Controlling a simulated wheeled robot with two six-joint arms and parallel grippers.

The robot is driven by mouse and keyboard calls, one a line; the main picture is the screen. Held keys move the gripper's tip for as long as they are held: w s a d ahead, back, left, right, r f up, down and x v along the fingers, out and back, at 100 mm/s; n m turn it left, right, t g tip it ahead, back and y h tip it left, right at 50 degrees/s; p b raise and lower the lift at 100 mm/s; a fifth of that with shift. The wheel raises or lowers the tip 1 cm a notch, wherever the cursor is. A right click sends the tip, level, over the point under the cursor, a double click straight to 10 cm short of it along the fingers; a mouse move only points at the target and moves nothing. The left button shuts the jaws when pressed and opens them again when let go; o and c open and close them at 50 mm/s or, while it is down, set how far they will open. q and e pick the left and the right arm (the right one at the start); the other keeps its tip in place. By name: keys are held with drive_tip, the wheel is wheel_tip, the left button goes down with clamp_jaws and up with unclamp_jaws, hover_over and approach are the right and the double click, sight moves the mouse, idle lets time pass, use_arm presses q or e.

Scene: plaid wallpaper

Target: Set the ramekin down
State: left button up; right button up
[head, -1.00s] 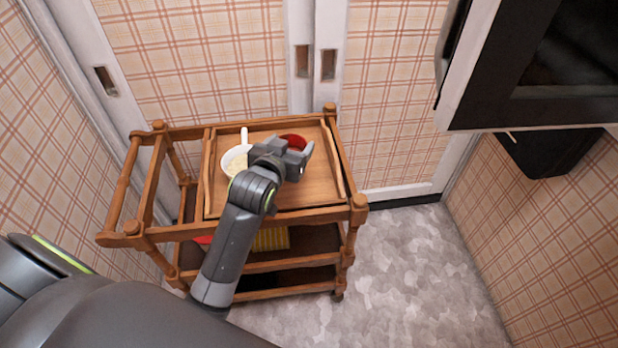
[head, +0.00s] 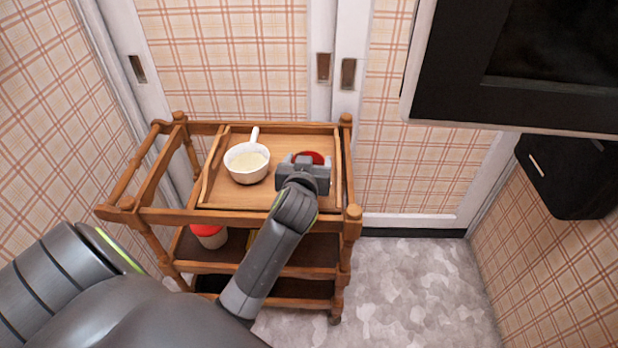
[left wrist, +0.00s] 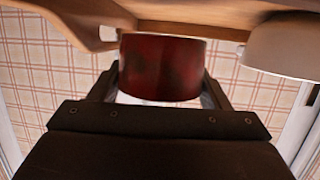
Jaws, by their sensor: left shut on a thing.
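The dark red ramekin (head: 309,156) is at the right part of the wooden tray (head: 247,196) on top of the cart, mostly hidden by my left gripper (head: 305,164) in the head view. In the left wrist view the ramekin (left wrist: 160,68) sits between the two fingers of my left gripper (left wrist: 160,85), which is shut on it. That view looks upside down, with the tray (left wrist: 190,28) along the top, close to the ramekin. I cannot tell whether the ramekin touches the tray. My right gripper is not in view.
A white saucepan (head: 247,172) with pale contents stands on the tray, left of the ramekin. The wooden cart (head: 352,213) has lower shelves, with a red-lidded jar (head: 209,236) on one. A dark appliance (head: 540,70) hangs at upper right. Bare tray lies around the pan.

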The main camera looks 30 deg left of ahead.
use_arm(q)
wheel_tip(320, 180, down, 4)
drive_tip(key=shift+r+b, duration=0.15)
drive_tip(key=shift+b, duration=0.45)
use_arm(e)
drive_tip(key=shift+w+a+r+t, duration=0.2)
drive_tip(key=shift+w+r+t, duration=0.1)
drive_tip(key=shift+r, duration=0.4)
use_arm(q)
drive_tip(key=o, duration=0.8)
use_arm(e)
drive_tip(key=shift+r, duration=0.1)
